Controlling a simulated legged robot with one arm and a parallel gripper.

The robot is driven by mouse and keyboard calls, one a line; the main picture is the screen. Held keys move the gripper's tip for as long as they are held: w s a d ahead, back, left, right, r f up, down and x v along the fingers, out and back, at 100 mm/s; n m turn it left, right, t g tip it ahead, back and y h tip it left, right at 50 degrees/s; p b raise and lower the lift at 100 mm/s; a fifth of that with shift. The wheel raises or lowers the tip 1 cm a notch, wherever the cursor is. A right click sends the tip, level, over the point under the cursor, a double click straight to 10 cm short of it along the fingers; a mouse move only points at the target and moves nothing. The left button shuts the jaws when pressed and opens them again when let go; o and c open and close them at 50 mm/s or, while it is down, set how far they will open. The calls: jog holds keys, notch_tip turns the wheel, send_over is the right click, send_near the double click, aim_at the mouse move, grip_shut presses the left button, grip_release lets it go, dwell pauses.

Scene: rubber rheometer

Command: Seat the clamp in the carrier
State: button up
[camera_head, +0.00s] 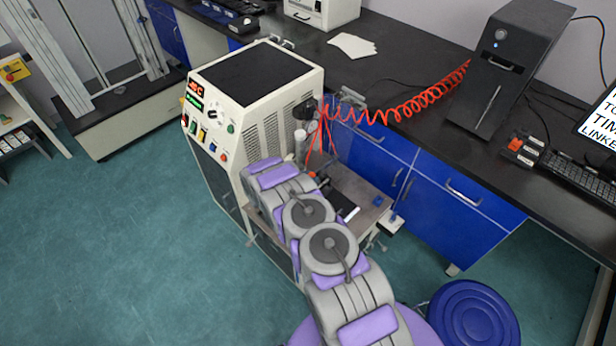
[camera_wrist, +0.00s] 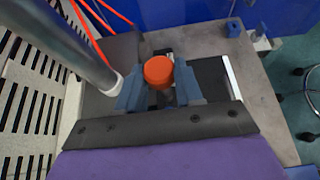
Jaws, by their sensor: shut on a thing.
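My gripper (camera_wrist: 159,90) shows in the wrist view with its two blue-grey fingers on either side of a round orange-topped piece (camera_wrist: 158,71), which I take to be the clamp. The fingers are shut on it, and its lower part is mostly hidden by them. It is over the grey metal plate (camera_wrist: 205,50) of the machine. In the head view my arm covers much of this spot; only a small orange patch (camera_head: 312,174) shows near its end. I cannot tell which part is the carrier, or whether the clamp touches it.
A grey cylinder (camera_wrist: 70,45) slants close on the left in the wrist view, beside the slotted machine side (camera_wrist: 30,100). A black panel with a white bar (camera_wrist: 231,76) lies right of my gripper. Red coiled tubing (camera_head: 420,98) runs to the machine (camera_head: 255,80). A blue stool (camera_head: 470,312) stands nearby.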

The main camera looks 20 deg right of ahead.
jog(key=shift+d+f, duration=0.1)
jog(key=shift+a+f, duration=0.1)
jog(key=shift+a, duration=0.1)
jog(key=shift+d+f, duration=0.15)
jog(key=shift+f, duration=0.25)
jog(key=shift+f+b, duration=0.4)
jog(key=shift+f, duration=0.3)
dwell(0.3)
jog(key=o, duration=1.1)
jog(key=p+v, duration=0.4)
jog(key=v, duration=1.3)
jog(key=shift+a, duration=0.35)
